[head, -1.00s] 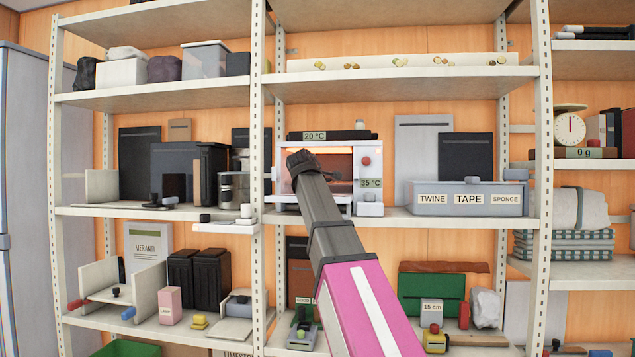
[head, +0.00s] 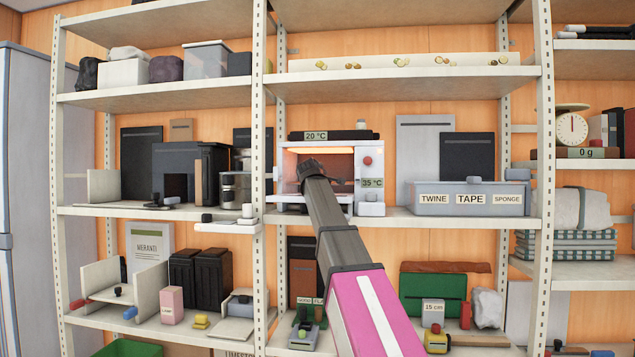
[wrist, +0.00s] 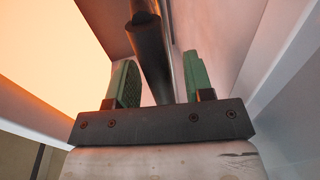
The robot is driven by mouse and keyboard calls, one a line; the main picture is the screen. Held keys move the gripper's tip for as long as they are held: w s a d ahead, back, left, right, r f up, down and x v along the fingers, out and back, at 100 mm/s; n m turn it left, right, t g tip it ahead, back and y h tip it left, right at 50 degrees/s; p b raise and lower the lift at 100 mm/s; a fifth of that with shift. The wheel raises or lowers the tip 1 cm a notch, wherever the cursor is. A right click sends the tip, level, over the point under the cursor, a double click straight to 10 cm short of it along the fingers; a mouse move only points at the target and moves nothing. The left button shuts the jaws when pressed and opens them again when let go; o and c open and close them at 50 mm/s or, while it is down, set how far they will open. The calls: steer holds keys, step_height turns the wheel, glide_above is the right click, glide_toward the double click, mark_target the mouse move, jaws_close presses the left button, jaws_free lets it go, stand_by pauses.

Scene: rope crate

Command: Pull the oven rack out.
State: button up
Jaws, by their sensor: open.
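The oven (head: 368,150) is a small white box on the middle shelf, its front open and its inside glowing orange. My gripper (wrist: 160,72) is at the oven opening; in the head view my arm hides its fingers and most of the inside. In the wrist view its two green fingers stand apart. A dark round bar (wrist: 152,55), apparently the front of the oven rack, runs between the fingers, with gaps visible on both sides. The rest of the rack cannot be made out.
The oven's pale side wall (wrist: 285,70) is close to the right of my gripper in the wrist view. A grey bin (head: 430,197) labelled twine, tape and sponge stands right of the oven. A white shelf post (head: 264,120) stands left of it.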

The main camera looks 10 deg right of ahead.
jaws_close()
steer(key=f+v, duration=0.1)
steer(key=v, duration=0.4)
steer(key=f+v, duration=0.1)
steer(key=v, duration=0.5)
steer(key=f+v, duration=0.1)
steer(key=v, duration=0.5)
steer(key=shift+s+a+f, duration=0.15)
steer(key=shift+s+f, duration=0.05)
steer(key=shift+s, duration=0.5)
jaws_free()
steer(key=v, duration=1)
steer(key=shift+s+a, duration=0.2)
steer(key=shift+s, duration=0.15)
